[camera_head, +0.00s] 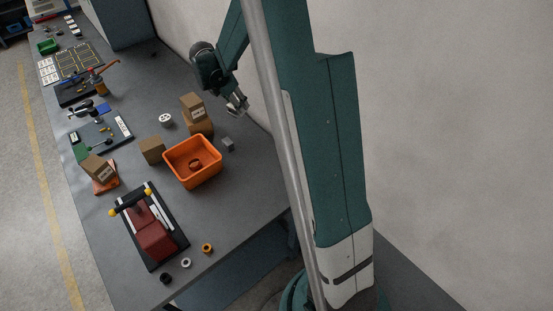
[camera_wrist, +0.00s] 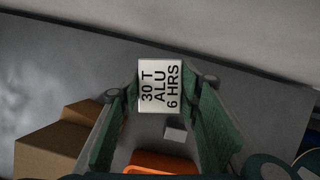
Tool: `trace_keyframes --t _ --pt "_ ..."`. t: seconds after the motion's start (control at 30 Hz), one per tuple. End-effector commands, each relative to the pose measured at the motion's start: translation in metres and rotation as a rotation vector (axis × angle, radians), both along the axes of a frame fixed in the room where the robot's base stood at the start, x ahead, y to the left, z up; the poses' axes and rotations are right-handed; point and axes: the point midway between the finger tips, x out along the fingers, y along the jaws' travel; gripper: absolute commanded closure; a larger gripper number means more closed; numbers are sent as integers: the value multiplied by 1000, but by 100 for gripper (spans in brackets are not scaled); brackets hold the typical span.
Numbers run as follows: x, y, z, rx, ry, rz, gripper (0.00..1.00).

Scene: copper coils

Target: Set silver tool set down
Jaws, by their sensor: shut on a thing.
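The silver tool set appears to be the small pale block with a face printed "30 T ALU 6 HRS" (camera_wrist: 160,86) in the wrist view. My gripper (camera_wrist: 161,92) is shut on it, with one green finger on each side. In the head view my gripper (camera_head: 238,106) is over the far right part of the bench, beyond the orange bin; the block is too small there to make out clearly. The printed face points toward the wrist camera. The block's underside is hidden.
A small grey cube (camera_head: 228,144) lies on the bench beside the orange bin (camera_head: 205,179); it also shows below the held block in the wrist view (camera_wrist: 175,134). Cardboard boxes (camera_head: 192,107) stand left of my gripper. The wall is close behind. Bare bench (camera_head: 250,178) lies right of the bin.

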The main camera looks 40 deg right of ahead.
Motion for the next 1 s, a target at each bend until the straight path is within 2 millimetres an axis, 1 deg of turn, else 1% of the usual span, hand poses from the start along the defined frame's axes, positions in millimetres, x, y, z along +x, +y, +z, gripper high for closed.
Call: trace_keyframes --t 0.27,0.7,1.0 --pt "-49 -4 6 0 0 -38 86" --pt "-147 -7 11 0 -1 -111 86" --pt "-215 -5 9 0 0 -163 86"
